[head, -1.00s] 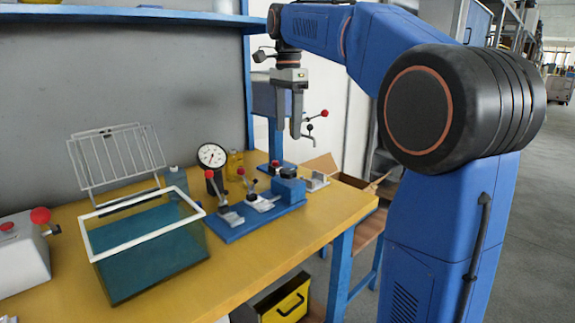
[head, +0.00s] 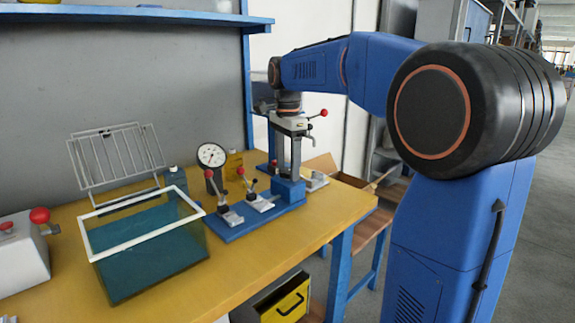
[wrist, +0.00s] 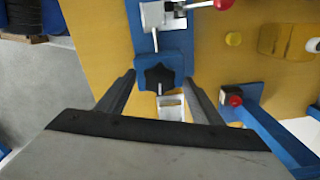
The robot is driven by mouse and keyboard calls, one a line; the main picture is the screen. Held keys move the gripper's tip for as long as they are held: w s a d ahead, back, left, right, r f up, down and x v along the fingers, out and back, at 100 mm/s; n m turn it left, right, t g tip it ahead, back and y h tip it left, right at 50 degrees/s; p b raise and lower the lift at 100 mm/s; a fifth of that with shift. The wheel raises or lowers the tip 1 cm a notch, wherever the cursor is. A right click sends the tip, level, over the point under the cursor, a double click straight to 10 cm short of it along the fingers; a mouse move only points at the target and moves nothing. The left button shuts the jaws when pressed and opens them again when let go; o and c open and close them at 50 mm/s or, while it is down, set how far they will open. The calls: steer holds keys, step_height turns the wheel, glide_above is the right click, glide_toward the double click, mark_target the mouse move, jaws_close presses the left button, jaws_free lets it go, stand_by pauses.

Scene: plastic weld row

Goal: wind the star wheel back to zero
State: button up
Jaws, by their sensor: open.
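The star wheel (wrist: 159,77) is a black star-shaped knob on a blue block at the end of the blue fixture plate (head: 232,229). In the wrist view it lies between my fingertips, with room on both sides. My gripper (head: 286,172) points straight down over the blue block (head: 290,190), open and empty. The wrist view shows the fingers (wrist: 160,80) spread to either side of the wheel. I cannot tell their exact height above it. In the head view my fingers largely hide the wheel. No zero mark on it can be read.
Toggle clamps with red-ball levers (head: 230,215) stand on the plate beside the block. A dial gauge (head: 211,156), a tank of teal liquid (head: 148,250) and a wire rack (head: 117,160) stand to the left. A blue post with a red knob (wrist: 235,97) is close to the right finger.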

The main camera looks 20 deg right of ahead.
steer(key=shift+c, duration=0.5)
steer(key=c, duration=1)
steer(key=shift+o, duration=0.2)
steer(key=n, duration=0.4)
steer(key=shift+n, duration=0.3)
steer(key=n, duration=0.4)
steer(key=shift+n, duration=0.3)
steer(key=n, duration=0.4)
steer(key=shift+n, duration=0.3)
steer(key=n, duration=0.4)
steer(key=shift+n, duration=0.4)
